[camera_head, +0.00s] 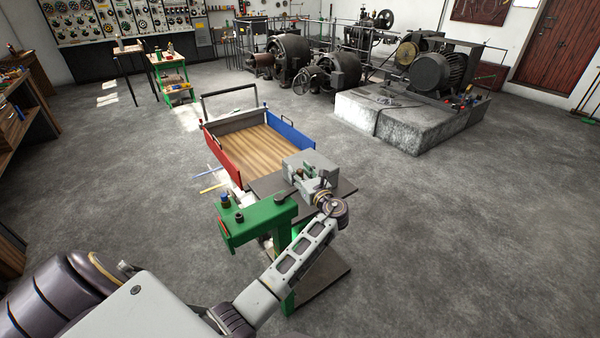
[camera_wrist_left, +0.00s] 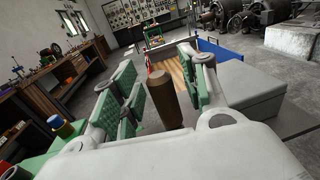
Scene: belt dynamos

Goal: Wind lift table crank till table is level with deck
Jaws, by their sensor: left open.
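A lift table with a dark flat top (camera_head: 344,187) stands at the middle, next to a wooden cart deck (camera_head: 262,143) between a red and a blue side board. Its green frame (camera_head: 255,222) carries small knobs. My left gripper (camera_head: 308,171) is by the table top, in front of a grey block. In the left wrist view my left gripper (camera_wrist_left: 160,84) is open, its green-padded fingers on both sides of a brown upright crank handle (camera_wrist_left: 165,100). Contact between pads and handle cannot be told. My right gripper is not in view.
The grey block (camera_head: 297,158) sits on the table top. A dark base plate (camera_head: 324,280) lies low beneath it. Dynamos (camera_head: 292,58) and a concrete plinth (camera_head: 415,117) stand behind. A workbench (camera_head: 22,112) is at far left. The floor at right is clear.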

